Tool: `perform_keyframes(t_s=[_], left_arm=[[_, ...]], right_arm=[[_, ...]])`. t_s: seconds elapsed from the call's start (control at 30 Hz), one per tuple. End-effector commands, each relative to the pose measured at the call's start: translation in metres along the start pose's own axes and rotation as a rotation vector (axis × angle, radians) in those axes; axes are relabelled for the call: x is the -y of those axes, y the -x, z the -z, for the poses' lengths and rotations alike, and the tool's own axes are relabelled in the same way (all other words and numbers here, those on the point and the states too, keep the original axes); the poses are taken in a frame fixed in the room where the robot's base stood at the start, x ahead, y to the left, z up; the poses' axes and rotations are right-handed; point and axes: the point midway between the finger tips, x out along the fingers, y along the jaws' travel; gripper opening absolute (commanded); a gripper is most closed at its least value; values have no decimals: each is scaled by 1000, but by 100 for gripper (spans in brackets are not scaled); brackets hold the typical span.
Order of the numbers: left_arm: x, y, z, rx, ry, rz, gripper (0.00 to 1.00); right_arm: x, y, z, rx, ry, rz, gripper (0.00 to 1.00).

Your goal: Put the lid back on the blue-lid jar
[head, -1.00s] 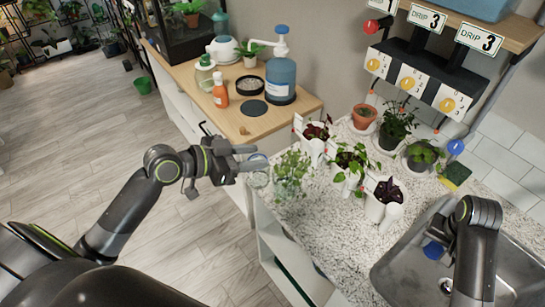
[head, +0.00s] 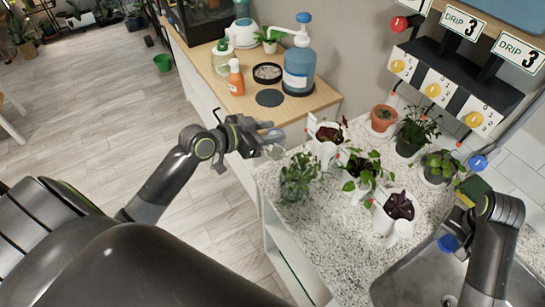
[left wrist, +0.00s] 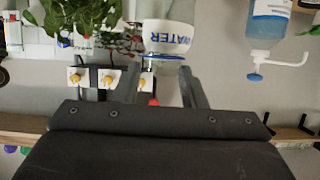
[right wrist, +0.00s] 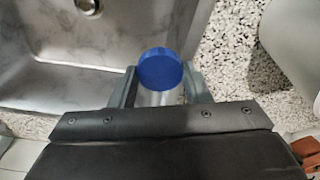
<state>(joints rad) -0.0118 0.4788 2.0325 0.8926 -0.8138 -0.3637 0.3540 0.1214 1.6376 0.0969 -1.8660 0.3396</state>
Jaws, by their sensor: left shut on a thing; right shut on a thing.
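My left gripper (head: 262,138) is shut on a clear jar (head: 275,151) near the counter's left end, beside a leafy plant. In the left wrist view, which is upside down, the jar (left wrist: 167,37) has a white label reading WATER and a blue line, between the fingertips (left wrist: 160,85). My right gripper (right wrist: 160,80) is shut on a round blue lid (right wrist: 160,68), over the sink's edge. A pale streaked patch shows under the lid; I cannot tell whether it belongs to it. The lid also shows in the head view (head: 448,243), beside my right arm.
The steel sink (head: 405,285) is at the lower right. Potted plants (head: 297,178) crowd the speckled counter (head: 325,240). A drip panel (head: 440,88) hangs at the back right. A wooden bench (head: 233,103) holds a blue pump bottle (head: 298,70) and an orange bottle (head: 236,78).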

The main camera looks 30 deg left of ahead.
Motion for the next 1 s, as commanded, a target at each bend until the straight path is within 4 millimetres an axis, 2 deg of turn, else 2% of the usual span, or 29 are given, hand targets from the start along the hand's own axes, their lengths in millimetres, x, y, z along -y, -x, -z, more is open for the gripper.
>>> perform_keyframes(t_s=[0.1, 0.2, 0.57, 0.8, 1.0], left_arm=[[0, -8, -19, 1, 6, 0, 0], [0, -11, -29, 0, 4, -1, 0], [0, -13, -33, -2, 0, -1, 0], [0, -23, -60, 0, 3, 0, 0], [0, -26, -68, -2, -1, -1, 0]], right_arm=[[0, 3, 0, 0, 0, 0, 23], [0, 4, 0, 0, 0, 0, 23], [0, 4, 0, 0, 0, 0, 23], [0, 6, 1, 0, 0, 0, 23], [0, 6, 1, 0, 0, 0, 23]])
